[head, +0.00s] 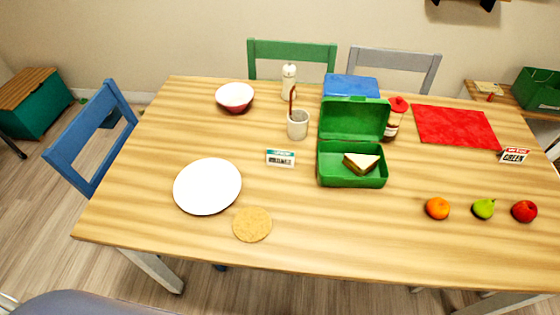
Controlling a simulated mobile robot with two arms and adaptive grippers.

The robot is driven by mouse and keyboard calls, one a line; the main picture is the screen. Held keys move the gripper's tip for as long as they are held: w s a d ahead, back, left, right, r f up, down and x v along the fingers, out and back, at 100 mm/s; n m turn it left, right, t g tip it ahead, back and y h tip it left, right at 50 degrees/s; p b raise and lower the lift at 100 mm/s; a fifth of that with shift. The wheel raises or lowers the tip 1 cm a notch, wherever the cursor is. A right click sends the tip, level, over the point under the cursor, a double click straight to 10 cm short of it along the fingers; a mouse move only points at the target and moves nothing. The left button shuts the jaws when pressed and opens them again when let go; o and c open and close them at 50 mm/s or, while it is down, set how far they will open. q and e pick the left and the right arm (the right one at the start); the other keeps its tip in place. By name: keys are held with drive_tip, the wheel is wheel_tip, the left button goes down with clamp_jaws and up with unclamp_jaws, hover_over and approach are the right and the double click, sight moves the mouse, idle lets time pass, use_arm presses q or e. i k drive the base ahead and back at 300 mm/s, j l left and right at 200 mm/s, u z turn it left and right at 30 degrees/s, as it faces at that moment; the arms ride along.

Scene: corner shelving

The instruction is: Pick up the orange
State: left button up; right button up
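The orange (437,208) sits on the wooden table (330,225) toward the right, near the front edge. It is the leftmost of a row of three fruits, just left of a green pear and apart from it. Nothing touches or covers it. Neither of my grippers shows in the head view.
A green pear (484,209) and a red apple (524,211) lie right of the orange. An open green lunchbox (333,173) with a sandwich (361,163) stands up-left of it. A white plate (208,186) and round tan mat (252,224) are left. The tabletop between mat and orange is clear.

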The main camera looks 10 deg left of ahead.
sight(436, 208)
drive_tip(key=z, duration=1.4)
